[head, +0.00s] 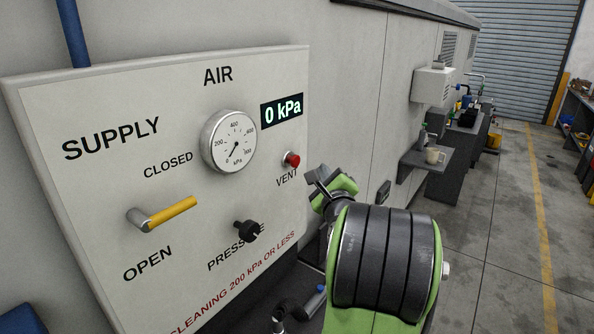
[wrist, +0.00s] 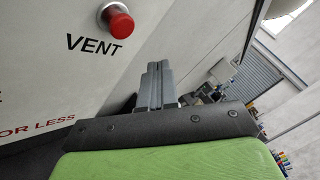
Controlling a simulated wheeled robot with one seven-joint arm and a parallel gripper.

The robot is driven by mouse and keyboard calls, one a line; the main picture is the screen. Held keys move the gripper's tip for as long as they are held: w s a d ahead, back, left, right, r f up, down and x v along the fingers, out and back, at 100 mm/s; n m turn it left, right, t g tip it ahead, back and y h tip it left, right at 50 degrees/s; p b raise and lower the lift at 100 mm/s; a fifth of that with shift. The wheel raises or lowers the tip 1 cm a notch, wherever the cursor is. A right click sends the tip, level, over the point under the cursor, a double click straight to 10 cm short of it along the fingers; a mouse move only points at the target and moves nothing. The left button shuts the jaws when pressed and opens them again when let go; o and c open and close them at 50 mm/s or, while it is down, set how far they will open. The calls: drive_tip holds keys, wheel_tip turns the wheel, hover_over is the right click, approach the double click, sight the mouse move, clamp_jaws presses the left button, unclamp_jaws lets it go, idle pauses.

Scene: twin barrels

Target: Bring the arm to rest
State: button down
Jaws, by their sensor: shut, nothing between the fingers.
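My gripper (head: 318,182) is at the right edge of the air panel in the head view, just below the red vent button. In the wrist view the fingers of my gripper (wrist: 158,84) are together and empty, below and to the right of the button. My green and grey arm covers the lower middle of the head view. The vent button (head: 292,160) sticks out of the panel, and it also shows in the wrist view (wrist: 117,20), apart from the fingers.
The air panel (head: 100,205) carries a supply lever (head: 165,213), a gauge (head: 230,141), a pressure knob (head: 247,230) and a display (head: 282,110) reading 0 kPa. Open floor (head: 500,230) lies to the right.

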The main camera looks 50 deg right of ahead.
drive_tip(key=shift+s, duration=0.3)
drive_tip(key=w+a+f+n+y, duration=0.1)
drive_tip(key=a+n+y, duration=0.1)
drive_tip(key=a+n, duration=0.3)
drive_tip(key=w+a+f+n+y, duration=0.1)
drive_tip(key=a+n, duration=0.4)
drive_tip(key=a, duration=0.5)
drive_tip(key=w+a+f+n+g+y, duration=0.1)
drive_tip(key=w+a+n+y, duration=0.2)
drive_tip(key=a+n+y, duration=0.2)
drive_tip(key=shift+w+a+n, duration=0.2)
drive_tip(key=shift+a+n, duration=0.2)
drive_tip(key=shift+a, duration=1.05)
drive_tip(key=s+a+f+n+g+y, duration=0.2)
drive_tip(key=s+a+f+n+g, duration=0.2)
drive_tip(key=s+a+n, duration=0.4)
drive_tip(key=s+a+f+n+g+y, duration=0.2)
drive_tip(key=s+a+f+n+g, duration=0.1)
drive_tip(key=s+a+n, duration=0.5)
drive_tip(key=s+f+n, duration=0.1)
drive_tip(key=s+n, duration=0.1)
drive_tip(key=s, duration=0.2)
drive_tip(key=shift+s+a+f+n+g, duration=0.2)
drive_tip(key=shift+a+n+g, duration=0.1)
drive_tip(key=shift+g, duration=0.1)
